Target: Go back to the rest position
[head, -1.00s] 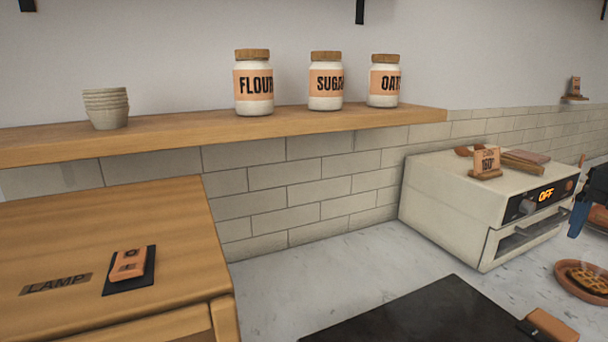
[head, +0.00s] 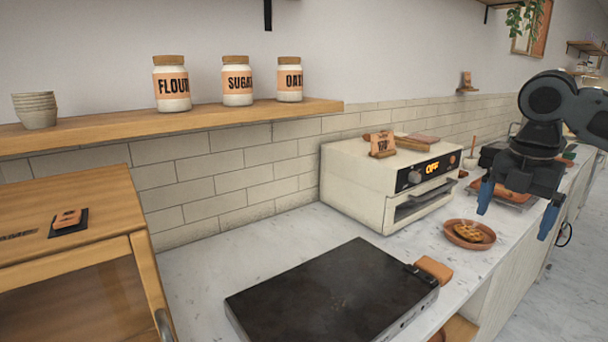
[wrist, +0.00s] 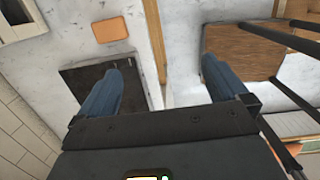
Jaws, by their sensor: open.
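My gripper (head: 517,208) hangs at the right of the head view, pointing down with its blue fingers spread apart and nothing between them. It is raised near the right side of the counter, to the right of the plate with the waffle. In the wrist view my gripper (wrist: 165,90) is also open and empty. The counter's marble top (head: 200,278) lies below and to the left of it.
A black griddle (head: 325,295) with an orange handle sits in front. A cream oven (head: 355,190) reading OFF stands behind it. A waffle (head: 468,233) lies on a terracotta plate (head: 487,243). A wooden cabinet (head: 100,190) is at left; jars stand on the shelf (head: 225,112).

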